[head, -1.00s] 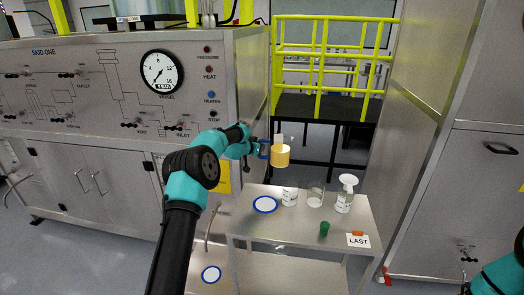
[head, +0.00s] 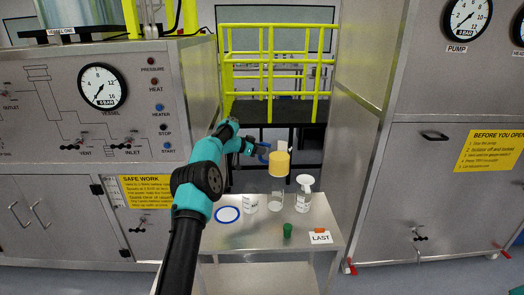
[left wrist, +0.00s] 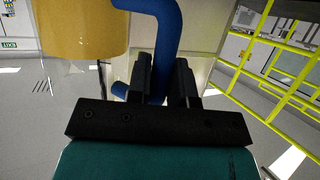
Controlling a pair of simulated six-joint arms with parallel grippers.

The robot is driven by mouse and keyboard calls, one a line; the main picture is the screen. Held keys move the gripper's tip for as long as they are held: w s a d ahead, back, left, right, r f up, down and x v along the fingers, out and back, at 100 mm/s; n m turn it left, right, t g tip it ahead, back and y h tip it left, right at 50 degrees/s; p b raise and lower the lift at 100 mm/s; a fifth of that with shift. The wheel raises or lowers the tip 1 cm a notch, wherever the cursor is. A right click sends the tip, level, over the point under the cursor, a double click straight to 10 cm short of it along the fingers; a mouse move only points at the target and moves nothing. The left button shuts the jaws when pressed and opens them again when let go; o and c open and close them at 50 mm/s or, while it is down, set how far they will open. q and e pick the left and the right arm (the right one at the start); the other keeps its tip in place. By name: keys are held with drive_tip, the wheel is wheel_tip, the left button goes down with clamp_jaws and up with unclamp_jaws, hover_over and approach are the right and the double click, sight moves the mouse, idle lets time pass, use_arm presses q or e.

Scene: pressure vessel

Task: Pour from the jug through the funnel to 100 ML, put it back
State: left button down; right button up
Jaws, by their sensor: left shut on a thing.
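The jug (head: 279,163), holding amber liquid, hangs above the back of the steel cart and looks upright. My left gripper (head: 262,150) is shut on its blue handle. In the left wrist view the blue handle (left wrist: 168,40) runs between the black fingers (left wrist: 168,85), with the amber jug (left wrist: 80,30) at upper left. On the cart, a labelled vessel (head: 302,204) has the white funnel (head: 305,182) at its top, right of and below the jug. A blue-rimmed white disc (head: 227,214) lies bare at the left. My right gripper is out of view.
A white labelled container (head: 250,205) and a clear vessel (head: 276,202) stand left of the funnel. A green stopper-like piece (head: 288,230) and a LAST card (head: 320,237) are at the cart's front. Steel cabinets flank the cart; a yellow railing (head: 275,70) stands behind.

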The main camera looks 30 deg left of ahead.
sight(261, 143)
use_arm(q)
drive_tip(key=shift+s+a, duration=0.1)
drive_tip(key=shift+d+r+m+y, duration=0.3)
drive_tip(key=shift+d+r, duration=0.05)
drive_tip(key=shift+r, duration=0.4)
drive_tip(key=shift+d+r+m+y, duration=0.3)
drive_tip(key=shift+r, duration=0.4)
drive_tip(key=shift+s+d+r+m+y, duration=0.1)
drive_tip(key=shift+d+r+m+y, duration=0.4)
drive_tip(key=shift+d+r+y, duration=0.35)
drive_tip(key=shift+r, duration=0.1)
drive_tip(key=shift+s+d+r+m+y, duration=0.1)
drive_tip(key=shift+d+r+m+y, duration=0.35)
drive_tip(key=shift+d+r, duration=0.3)
idle(0.3)
drive_tip(key=shift+s+d+f+m+g+y, duration=0.1)
drive_tip(key=shift+d+f+m+g+y, duration=0.15)
drive_tip(key=shift+d, duration=0.35)
drive_tip(key=shift+d+m+g+y, duration=0.1)
drive_tip(key=shift+d+y, duration=0.25)
drive_tip(key=shift+d, duration=0.2)
idle(1.0)
drive_tip(key=shift+d+r+m+y, duration=0.4)
drive_tip(key=shift+d+y, duration=0.2)
drive_tip(key=shift+d, duration=0.1)
idle(1.0)
drive_tip(key=shift+s+d+y, duration=0.1)
drive_tip(key=shift+d+y, duration=0.1)
drive_tip(key=shift+y, duration=0.1)
idle(0.3)
